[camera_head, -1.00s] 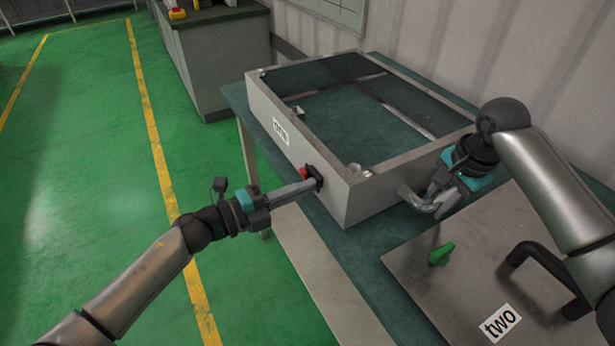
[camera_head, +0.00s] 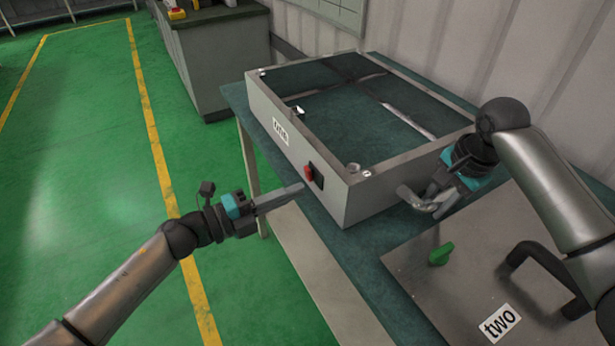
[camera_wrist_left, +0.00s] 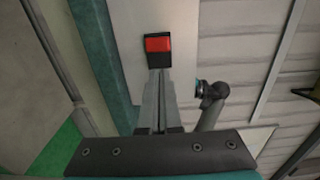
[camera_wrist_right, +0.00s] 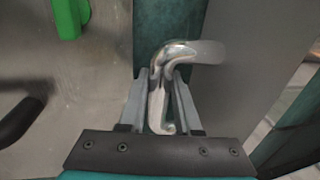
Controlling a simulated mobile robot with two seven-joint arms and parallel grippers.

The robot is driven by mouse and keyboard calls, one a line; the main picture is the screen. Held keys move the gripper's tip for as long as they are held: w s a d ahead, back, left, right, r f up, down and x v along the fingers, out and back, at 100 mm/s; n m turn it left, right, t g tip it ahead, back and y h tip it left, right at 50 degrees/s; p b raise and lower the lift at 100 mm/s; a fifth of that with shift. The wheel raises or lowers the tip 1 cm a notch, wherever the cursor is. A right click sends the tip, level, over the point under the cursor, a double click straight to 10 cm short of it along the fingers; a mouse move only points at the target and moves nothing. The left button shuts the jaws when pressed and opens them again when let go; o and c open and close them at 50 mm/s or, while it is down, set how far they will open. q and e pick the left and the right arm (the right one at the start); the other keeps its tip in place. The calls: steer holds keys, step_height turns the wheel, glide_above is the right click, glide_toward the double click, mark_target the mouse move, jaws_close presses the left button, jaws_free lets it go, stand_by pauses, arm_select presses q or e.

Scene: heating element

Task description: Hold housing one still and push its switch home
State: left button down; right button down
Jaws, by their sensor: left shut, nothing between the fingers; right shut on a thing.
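Housing one (camera_head: 350,200) is an open grey frame on the teal table, with a label reading "one" on its left wall. Its red and black switch (camera_head: 313,175) sits in that wall near the front corner; the left wrist view shows its red and black face (camera_wrist_left: 157,46). I cannot tell how deep it sits. My left gripper (camera_head: 302,188) is shut and empty, its tips pointing at the switch, a short gap away. My right gripper (camera_head: 432,203) is shut on the housing's metal handle (camera_head: 408,196), which also shows in the right wrist view (camera_wrist_right: 184,52).
A grey panel labelled "two" (camera_head: 465,275) lies at the front right, with a green knob (camera_head: 441,254) and a black handle (camera_head: 545,268). The table edge runs below the switch wall. The green floor on the left is clear. A grey cabinet (camera_head: 218,60) stands behind.

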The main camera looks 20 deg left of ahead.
steer(key=shift+a, duration=0.1)
arm_select(q)
steer(key=v, duration=0.4)
steer(key=shift+s+a, duration=0.25)
arm_select(e)
steer(key=c, duration=0.5)
jaws_free()
